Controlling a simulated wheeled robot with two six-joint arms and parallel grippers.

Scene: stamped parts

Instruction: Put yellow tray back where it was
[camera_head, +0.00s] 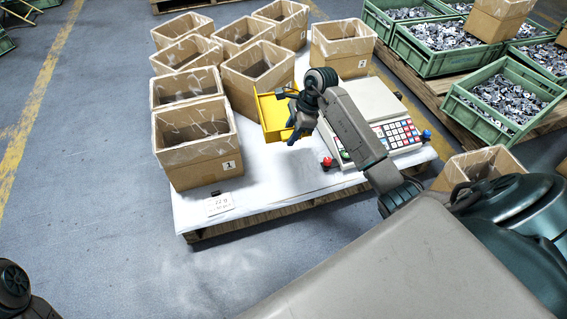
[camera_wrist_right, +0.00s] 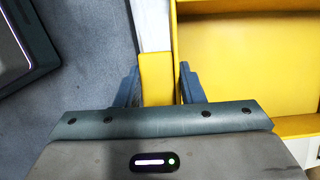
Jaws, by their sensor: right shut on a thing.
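The yellow tray (camera_head: 270,115) is beside the front-right of the cardboard boxes, above or on the white-covered pallet top; I cannot tell whether it touches the surface. It appears empty in the right wrist view (camera_wrist_right: 235,60). My right gripper (camera_head: 298,122) is shut on the tray's side wall. In the wrist view the wall sits between the two blue-grey fingers (camera_wrist_right: 156,85). The gripper hides part of the tray in the head view. Only a dark piece of my left arm shows at the lower left, and its gripper is out of frame.
A weighing scale (camera_head: 390,137) with a keypad stands right of the tray, partly behind my arm. Several open cardboard boxes (camera_head: 197,172) crowd the left and back. A label card (camera_head: 219,204) lies at the front corner. The white top (camera_head: 260,180) in front is clear. Green crates (camera_head: 500,125) stand at right.

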